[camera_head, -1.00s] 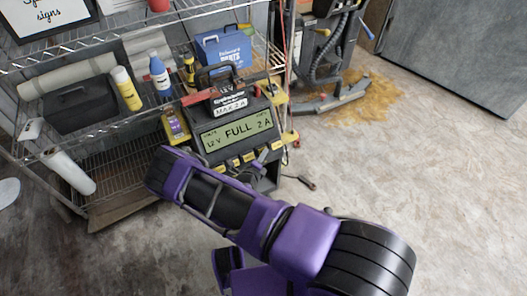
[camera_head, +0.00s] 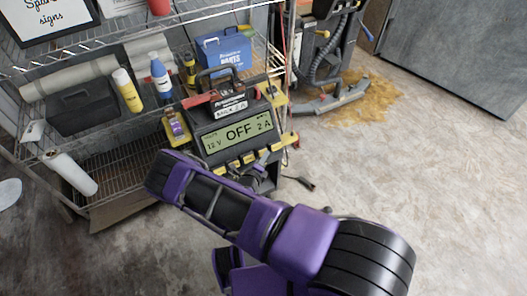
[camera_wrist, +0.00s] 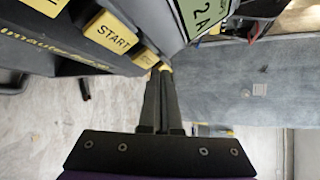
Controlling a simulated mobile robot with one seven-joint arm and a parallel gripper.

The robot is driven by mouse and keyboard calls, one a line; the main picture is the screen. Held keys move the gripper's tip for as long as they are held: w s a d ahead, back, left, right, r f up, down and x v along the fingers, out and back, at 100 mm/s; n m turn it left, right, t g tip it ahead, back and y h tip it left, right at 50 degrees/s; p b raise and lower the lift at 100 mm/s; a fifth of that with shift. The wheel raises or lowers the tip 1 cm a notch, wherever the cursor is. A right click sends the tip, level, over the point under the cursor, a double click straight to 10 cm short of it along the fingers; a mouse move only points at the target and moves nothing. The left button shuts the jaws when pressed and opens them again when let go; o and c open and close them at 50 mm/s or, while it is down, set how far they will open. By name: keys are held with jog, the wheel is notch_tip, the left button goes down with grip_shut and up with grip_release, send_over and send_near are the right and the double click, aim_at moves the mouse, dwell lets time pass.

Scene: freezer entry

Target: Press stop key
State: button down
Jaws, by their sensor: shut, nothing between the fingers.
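A row of yellow keys (camera_head: 233,165) lies below the display. In the wrist view the key marked START (camera_wrist: 111,36) is plain to see. Beside it is another yellow key (camera_wrist: 146,59), whose label I cannot read. My gripper (camera_wrist: 163,72) is shut and empty, its tips right at that second key; whether they touch it is unclear. In the head view my arm mostly hides the gripper.
The wire shelf holds a black case (camera_head: 82,110), a yellow bottle (camera_head: 127,90), a blue-and-white bottle (camera_head: 160,76) and a blue box (camera_head: 223,52). A floor machine (camera_head: 325,55) stands behind, near a brown spill. The floor at the right is open.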

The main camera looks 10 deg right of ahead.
dwell(0.3)
jog(key=s+p, duration=0.1)
jog(key=s+d+r+p, duration=0.1)
jog(key=s+r+p, duration=0.1)
jog(key=s+p, duration=0.1)
jog(key=shift+d+r, duration=0.15)
jog(key=shift+r, duration=0.1)
jog(key=shift+r, duration=0.1)
dwell(0.7)
